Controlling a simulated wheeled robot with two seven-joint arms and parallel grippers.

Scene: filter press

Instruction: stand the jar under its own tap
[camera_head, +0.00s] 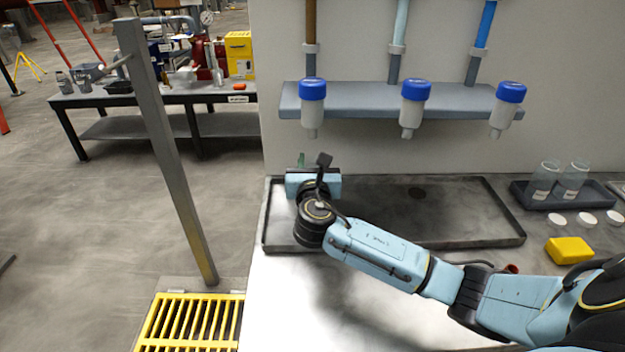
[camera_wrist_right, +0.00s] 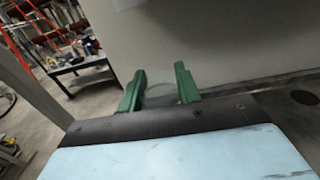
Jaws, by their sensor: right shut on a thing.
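Three taps with blue tops and pale bodies hang from a grey shelf: the left tap (camera_head: 312,112) under a brown pipe, the middle tap (camera_head: 412,108) under a pale blue pipe, the right tap (camera_head: 504,112) under a blue pipe. My right gripper (camera_head: 302,160) is over the left end of the dark tray (camera_head: 470,242), below the left tap. In the right wrist view its green fingers (camera_wrist_right: 160,88) are shut on a clear jar (camera_wrist_right: 161,95). The head view hides this jar behind the gripper, so whether it touches the tray cannot be told. My left gripper is out of view.
Two clear jars (camera_head: 545,178) stand in a small dark tray (camera_head: 522,198) at the right, with several white lids (camera_head: 557,219) and a yellow block (camera_head: 568,250) in front. A grey post (camera_head: 170,150) stands left of the counter. The counter's front left (camera_head: 290,315) is clear.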

